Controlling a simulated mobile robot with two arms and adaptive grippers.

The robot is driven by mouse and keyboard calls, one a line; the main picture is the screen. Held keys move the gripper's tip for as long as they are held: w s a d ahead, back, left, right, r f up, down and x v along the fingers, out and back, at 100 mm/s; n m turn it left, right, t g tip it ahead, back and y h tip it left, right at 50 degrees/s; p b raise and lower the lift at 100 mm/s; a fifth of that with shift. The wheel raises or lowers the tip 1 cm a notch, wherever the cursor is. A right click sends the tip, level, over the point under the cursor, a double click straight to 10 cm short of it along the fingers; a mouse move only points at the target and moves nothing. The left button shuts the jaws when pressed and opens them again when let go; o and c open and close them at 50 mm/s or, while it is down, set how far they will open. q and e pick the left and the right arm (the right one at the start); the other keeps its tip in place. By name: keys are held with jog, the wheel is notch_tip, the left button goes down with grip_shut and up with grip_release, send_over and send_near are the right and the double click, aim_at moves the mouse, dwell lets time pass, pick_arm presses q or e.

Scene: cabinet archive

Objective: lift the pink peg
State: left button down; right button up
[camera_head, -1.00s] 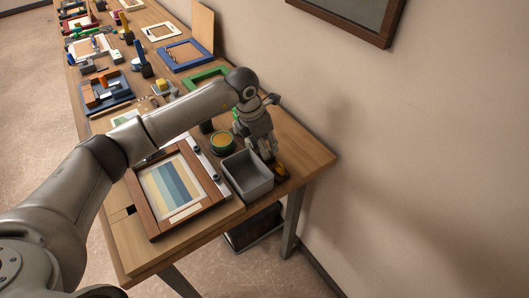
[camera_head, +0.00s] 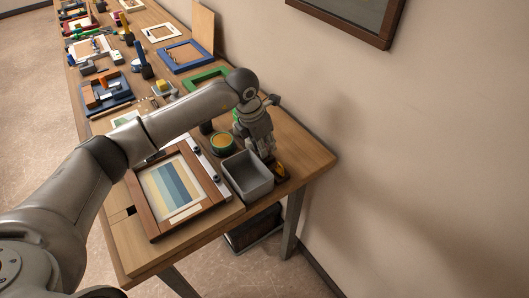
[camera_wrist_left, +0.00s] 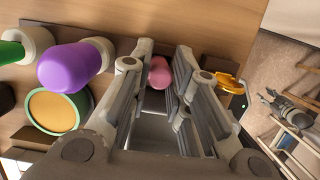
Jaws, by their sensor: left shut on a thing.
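The pink peg (camera_wrist_left: 159,73) shows in the left wrist view between the fingertips of my left gripper (camera_wrist_left: 164,62), which is shut on it. The peg's lower part is hidden by the fingers. In the head view my left gripper (camera_head: 262,150) points down over the right end of the table, behind the grey bin. The peg cannot be made out there. A purple peg (camera_wrist_left: 68,67) and a green peg (camera_wrist_left: 14,52) stand left of the gripper in the wrist view.
A grey open bin (camera_head: 256,193) stands just in front of the gripper. A green-rimmed round pot (camera_head: 223,143) is left of it. A yellow-orange item (camera_head: 281,171) lies close on the right. A wooden frame with a striped picture (camera_head: 151,208) lies front left. The wall is behind.

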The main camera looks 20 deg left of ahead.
pick_arm(q)
jog(key=shift+r+p, duration=1.3)
jog(key=shift+r, duration=1.2)
